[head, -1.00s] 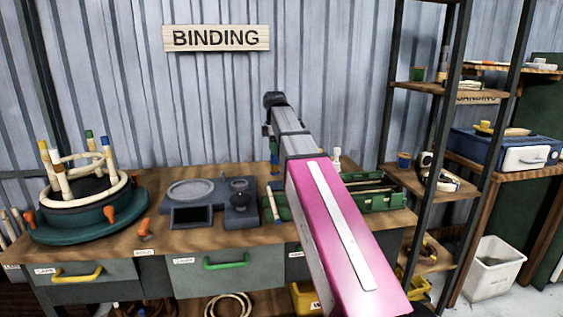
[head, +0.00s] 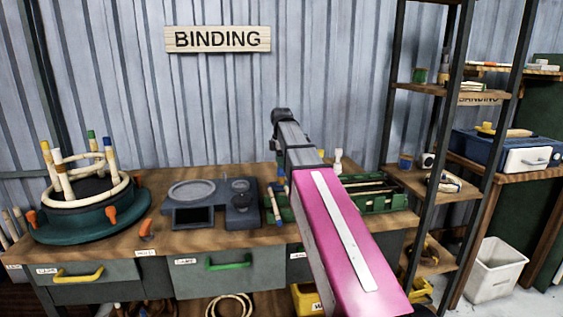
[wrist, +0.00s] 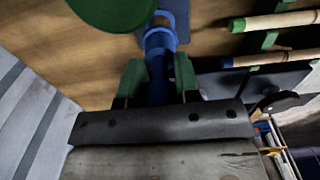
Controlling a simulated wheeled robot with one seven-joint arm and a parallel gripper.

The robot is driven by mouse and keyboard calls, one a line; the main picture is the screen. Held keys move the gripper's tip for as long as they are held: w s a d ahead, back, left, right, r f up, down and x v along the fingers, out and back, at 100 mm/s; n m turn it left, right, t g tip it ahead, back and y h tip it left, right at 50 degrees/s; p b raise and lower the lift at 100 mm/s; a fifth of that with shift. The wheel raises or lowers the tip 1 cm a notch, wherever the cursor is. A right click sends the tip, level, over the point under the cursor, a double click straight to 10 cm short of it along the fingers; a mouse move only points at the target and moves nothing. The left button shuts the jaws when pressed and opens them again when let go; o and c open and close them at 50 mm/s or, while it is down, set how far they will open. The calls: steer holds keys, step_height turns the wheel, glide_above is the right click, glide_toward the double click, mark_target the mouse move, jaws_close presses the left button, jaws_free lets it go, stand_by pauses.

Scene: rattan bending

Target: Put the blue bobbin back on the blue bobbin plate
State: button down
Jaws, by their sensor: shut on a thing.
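In the wrist view my gripper (wrist: 158,78) has its two green fingers closed on the blue bobbin (wrist: 160,42), which stands out beyond the fingertips over the wooden bench. A flat blue patch (wrist: 181,17) shows just behind the bobbin and may be the blue bobbin plate; I cannot tell whether the bobbin touches it. A round green disc (wrist: 110,8) lies close beside the bobbin at the top and partly covers the view. In the head view my arm hides most of the gripper; a small blue bit (head: 281,174) shows at its left edge.
A green rack (head: 375,191) holding rods stands right of my arm. A dark grey station (head: 216,203) with a round dish is left of it. A green round jig (head: 90,215) with upright canes stands far left. Dark shelf posts (head: 465,130) rise at right.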

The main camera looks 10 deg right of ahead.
steer(key=c, duration=0.8)
jaws_free()
steer(key=shift+f, duration=0.1)
steer(key=shift+c, duration=0.2)
step_height(320, 180, up, 12)
steer(key=shift+r, duration=0.15)
